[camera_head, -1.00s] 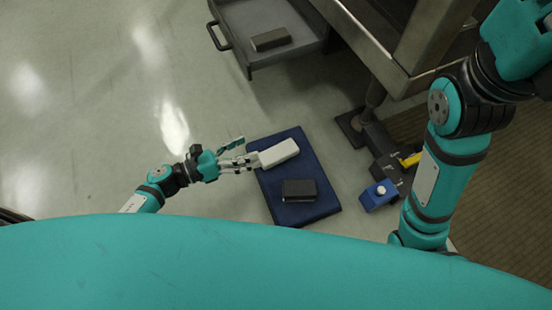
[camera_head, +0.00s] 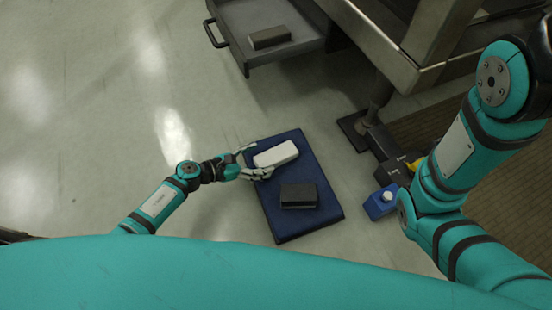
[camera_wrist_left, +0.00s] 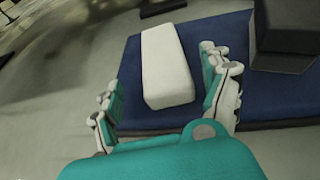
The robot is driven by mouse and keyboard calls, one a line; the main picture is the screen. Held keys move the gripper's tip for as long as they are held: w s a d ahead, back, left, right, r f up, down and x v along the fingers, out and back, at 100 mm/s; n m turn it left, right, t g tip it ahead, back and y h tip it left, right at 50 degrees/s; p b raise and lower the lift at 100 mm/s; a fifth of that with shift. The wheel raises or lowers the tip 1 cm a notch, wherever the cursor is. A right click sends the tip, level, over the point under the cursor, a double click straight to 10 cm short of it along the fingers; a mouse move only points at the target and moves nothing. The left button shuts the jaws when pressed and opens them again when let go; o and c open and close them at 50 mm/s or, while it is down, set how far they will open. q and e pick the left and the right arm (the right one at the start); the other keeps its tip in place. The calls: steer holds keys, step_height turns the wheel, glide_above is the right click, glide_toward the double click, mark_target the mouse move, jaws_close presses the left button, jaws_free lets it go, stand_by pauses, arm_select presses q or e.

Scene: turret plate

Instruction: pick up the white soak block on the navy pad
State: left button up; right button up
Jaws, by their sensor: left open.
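The white soak block (camera_head: 277,153) lies on the far part of the navy pad (camera_head: 312,217) on the floor. My left gripper (camera_head: 256,159) is open at the pad's left edge, its fingers at the block's left end. In the left wrist view, the white block (camera_wrist_left: 167,68) stands between and just beyond the two spread fingers (camera_wrist_left: 160,105), near the right finger. The navy pad (camera_wrist_left: 150,122) shows beneath it there. My right gripper is not in view; only my right arm shows at the right.
A dark block (camera_head: 300,195) lies on the pad nearer me; it also shows in the wrist view (camera_wrist_left: 290,35). An open grey drawer (camera_head: 262,62) holds another dark block (camera_head: 270,37). A blue item with a white knob (camera_head: 380,204) stands right of the pad. Floor to the left is clear.

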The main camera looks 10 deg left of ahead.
mark_target(272, 156)
arm_select(q)
steer(key=x, duration=0.1)
steer(key=b+x, duration=0.2)
steer(key=x, duration=0.1)
steer(key=shift+d+r, duration=0.35)
steer(key=shift+w+d+f+b, duration=0.15)
steer(key=shift+w+d+b, duration=0.15)
steer(key=shift+d, duration=0.15)
steer(key=c, duration=1.2)
